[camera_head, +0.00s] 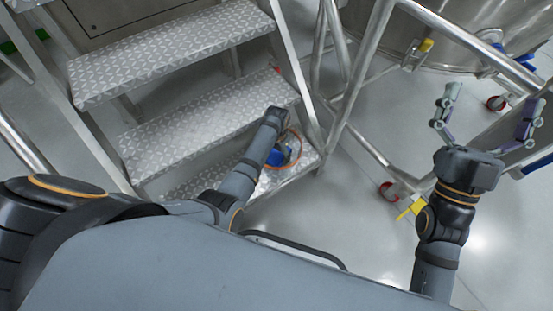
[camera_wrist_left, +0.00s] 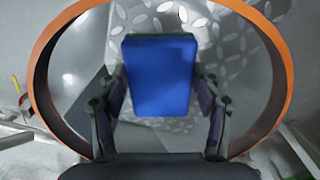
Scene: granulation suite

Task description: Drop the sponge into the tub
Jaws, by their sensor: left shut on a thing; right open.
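The blue block-shaped sponge (camera_wrist_left: 160,80) is between the fingers of my left gripper (camera_wrist_left: 162,95), which is shut on it. The sponge shows partly in the head view (camera_head: 279,156) beside my left wrist, low over the metal steps. A round orange rim (camera_head: 300,143) circles the sponge and fingers in both views, also in the left wrist view (camera_wrist_left: 278,60); it looks like the tub's rim. Treadplate shows through it. I cannot tell how deep the sponge sits relative to it. My right gripper (camera_head: 491,100) is open and empty at the right.
Metal stairs (camera_head: 165,55) with treadplate steps fill the upper left. Tubular handrails (camera_head: 350,100) stand right of them. A large steel vessel (camera_head: 460,45) and red-wheeled casters (camera_head: 389,191) are at the right. Pale floor (camera_head: 345,205) is clear in the middle.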

